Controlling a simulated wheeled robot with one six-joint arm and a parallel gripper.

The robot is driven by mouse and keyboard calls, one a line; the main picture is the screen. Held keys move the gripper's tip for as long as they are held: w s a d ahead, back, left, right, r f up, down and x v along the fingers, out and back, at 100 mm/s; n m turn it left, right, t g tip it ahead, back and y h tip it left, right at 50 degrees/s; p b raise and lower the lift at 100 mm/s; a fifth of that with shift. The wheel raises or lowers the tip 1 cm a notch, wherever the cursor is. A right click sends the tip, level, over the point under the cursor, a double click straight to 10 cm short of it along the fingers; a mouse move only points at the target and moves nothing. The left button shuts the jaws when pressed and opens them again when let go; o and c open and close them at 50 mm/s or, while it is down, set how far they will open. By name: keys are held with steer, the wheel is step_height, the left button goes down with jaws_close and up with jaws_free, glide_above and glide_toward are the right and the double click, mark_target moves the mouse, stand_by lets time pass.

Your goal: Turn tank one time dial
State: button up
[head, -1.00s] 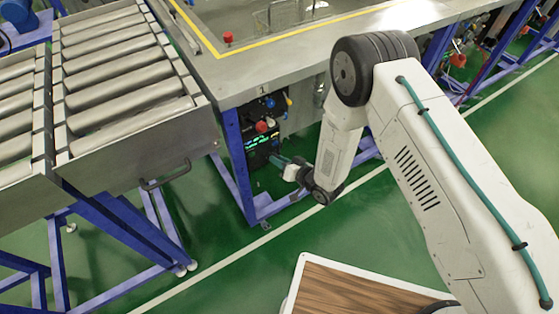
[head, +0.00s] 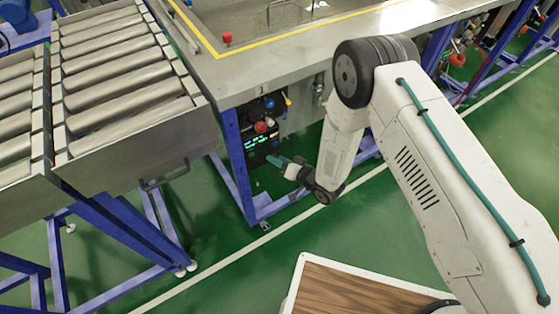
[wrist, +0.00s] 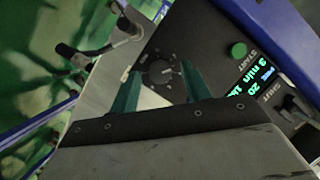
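The tank one control panel (head: 259,142) is a dark box with green lit text, under the tank table marked 1. In the wrist view its time dial (wrist: 160,72) is a round black knob on the panel face, beside a display (wrist: 262,80) showing green and blue text that seems to include "3 min" and "20". My gripper (wrist: 162,76) has two teal fingers spread apart, with the dial showing between and just beyond their tips. Whether they touch it cannot be told. In the head view my gripper (head: 274,160) is in front of the panel's lower right.
A red knob (head: 261,127) sits higher on the panel. A blue table leg (head: 237,165) and a roller conveyor (head: 125,85) stand to the left.

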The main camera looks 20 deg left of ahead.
steer(key=v, duration=0.7)
steer(key=shift+d, duration=0.35)
steer(key=shift+s+r, duration=0.1)
steer(key=shift+s, duration=0.05)
